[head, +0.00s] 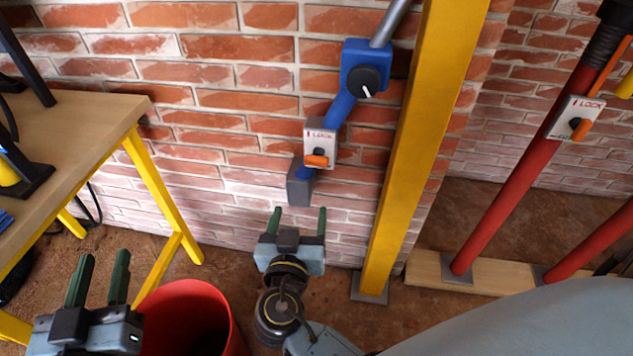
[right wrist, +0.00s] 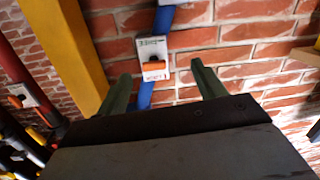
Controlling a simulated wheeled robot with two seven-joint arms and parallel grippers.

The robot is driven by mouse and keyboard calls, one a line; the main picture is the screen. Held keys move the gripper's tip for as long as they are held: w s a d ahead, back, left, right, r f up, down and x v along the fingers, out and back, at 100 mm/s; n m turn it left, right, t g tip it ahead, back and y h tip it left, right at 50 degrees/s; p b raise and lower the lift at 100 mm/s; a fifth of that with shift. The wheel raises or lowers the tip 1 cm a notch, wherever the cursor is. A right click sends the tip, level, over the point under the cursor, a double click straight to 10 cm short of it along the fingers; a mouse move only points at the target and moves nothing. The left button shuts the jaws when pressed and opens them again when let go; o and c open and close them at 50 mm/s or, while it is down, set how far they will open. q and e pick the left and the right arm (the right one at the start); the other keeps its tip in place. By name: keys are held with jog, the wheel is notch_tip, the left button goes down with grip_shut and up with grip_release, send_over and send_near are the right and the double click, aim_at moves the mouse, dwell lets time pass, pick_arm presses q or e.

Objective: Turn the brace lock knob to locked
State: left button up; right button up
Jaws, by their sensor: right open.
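The blue brace (head: 340,106) leans against the brick wall. Its white plate (head: 319,137) has red lettering that seems to read LOCK. An orange knob (head: 317,160) sits on the plate, its bar lying roughly sideways. In the right wrist view the orange knob (right wrist: 155,65) shows on the plate (right wrist: 152,47), ahead of and between my fingers. My right gripper (head: 296,222) is open and empty, below the knob and apart from it. My left gripper (head: 99,278) is open and empty at the lower left, far from the brace.
A black dial (head: 364,81) with a white pointer sits higher on the brace. A yellow post (head: 408,150) stands close to its right. A red brace (head: 520,175) with its own lock plate is further right. A workbench (head: 75,125) and a red bucket (head: 215,300) are left.

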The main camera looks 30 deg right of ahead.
aim_at(316, 164)
pick_arm(q)
jog(key=s+r+t+h+b, duration=0.1)
jog(key=s+r+t+b, duration=0.1)
jog(key=r+t, duration=0.3)
notch_tip(316, 164, up, 3)
jog(key=shift+s+r, duration=0.1)
jog(key=shift+s, duration=0.45)
pick_arm(e)
jog(key=w+d+r, duration=0.1)
jog(key=w+d, duration=0.2)
jog(key=w+d+r+m+h, duration=0.1)
jog(key=w+d, duration=0.2)
jog(key=w+d+m, duration=0.1)
jog(key=w+d, duration=0.1)
jog(key=w, duration=0.2)
jog(key=shift+w+d+r+h, duration=0.1)
jog(key=shift+d+r+h, duration=0.2)
jog(key=shift+d+r, duration=0.1)
jog(key=c, duration=1)
